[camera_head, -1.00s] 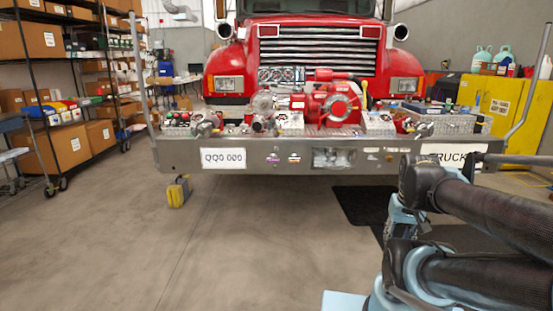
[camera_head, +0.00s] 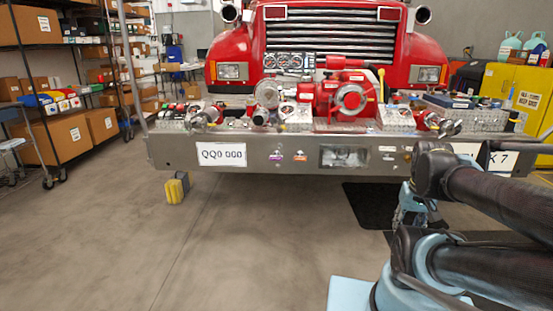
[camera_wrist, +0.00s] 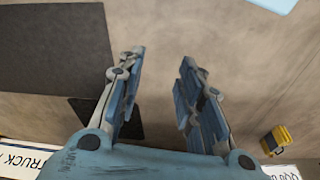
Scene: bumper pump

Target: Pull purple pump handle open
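A small purple handle (camera_head: 276,156) is on the front face of the grey truck bumper (camera_head: 360,157), right of the QQ0 000 plate. A similar orange piece (camera_head: 300,156) is just to its right. They are too small to make out in detail. My gripper (camera_wrist: 160,75) shows in the wrist view with its two fingers spread and nothing between them. It hangs over the floor, well apart from the purple handle. In the head view my arm is at the right, to the right of the handle.
A red pump (camera_head: 345,98) and gauges (camera_head: 284,62) stand on the bumper. A yellow chock (camera_head: 177,188) sits on the floor at left. A dark mat (camera_head: 368,205) lies below the bumper. Shelves stand at left, a yellow cabinet (camera_head: 510,98) at right.

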